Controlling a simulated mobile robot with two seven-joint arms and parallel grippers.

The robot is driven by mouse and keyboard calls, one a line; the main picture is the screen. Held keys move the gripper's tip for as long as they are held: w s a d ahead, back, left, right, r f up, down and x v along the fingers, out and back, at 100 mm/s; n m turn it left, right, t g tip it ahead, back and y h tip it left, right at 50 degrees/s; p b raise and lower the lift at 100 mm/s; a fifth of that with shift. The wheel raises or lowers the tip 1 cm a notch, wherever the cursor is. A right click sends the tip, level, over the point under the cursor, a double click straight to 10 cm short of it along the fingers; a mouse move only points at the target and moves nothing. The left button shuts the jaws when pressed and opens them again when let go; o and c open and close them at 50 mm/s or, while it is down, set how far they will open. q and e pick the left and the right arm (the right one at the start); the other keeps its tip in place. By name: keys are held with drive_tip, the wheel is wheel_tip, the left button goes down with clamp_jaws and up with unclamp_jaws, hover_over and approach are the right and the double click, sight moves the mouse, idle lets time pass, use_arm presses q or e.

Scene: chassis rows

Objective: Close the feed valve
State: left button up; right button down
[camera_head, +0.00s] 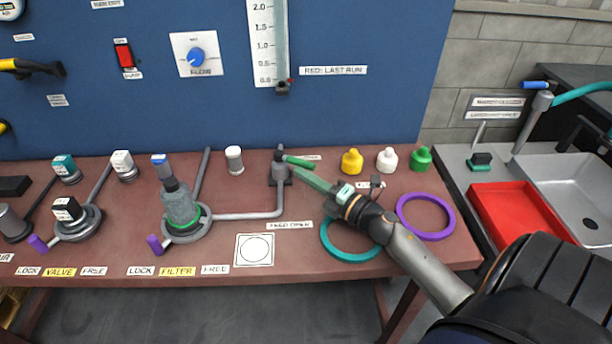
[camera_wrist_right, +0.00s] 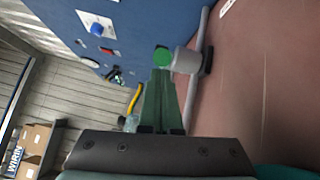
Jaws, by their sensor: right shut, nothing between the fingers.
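The feed valve (camera_head: 281,172) is a grey upright fitting at the end of the grey pipe on the brown bench. Its green lever (camera_head: 299,161) points right and slightly toward me. My right gripper (camera_head: 298,172) is shut and empty, its green fingers just beside the lever on the near side. In the right wrist view the shut fingers (camera_wrist_right: 160,75) point at the lever's round green end (camera_wrist_right: 162,57), with the grey valve body (camera_wrist_right: 187,61) to its right. I cannot tell whether they touch. My left gripper is not in view.
Yellow (camera_head: 351,162), white (camera_head: 387,160) and green (camera_head: 421,159) bottles stand behind my right arm. A teal ring (camera_head: 350,252) and a purple ring (camera_head: 452,217) lie on the bench. The filter housing (camera_head: 180,208) stands left, a blue panel (camera_head: 350,110) behind.

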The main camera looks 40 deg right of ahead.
drive_tip(key=shift+d, duration=0.1)
drive_tip(key=shift+d+n+y+b, duration=0.2)
drive_tip(key=shift+n+y+b, duration=0.1)
drive_tip(key=shift+y+b, duration=0.15)
drive_tip(key=shift+d+y, duration=0.1)
drive_tip(key=shift+y, duration=0.25)
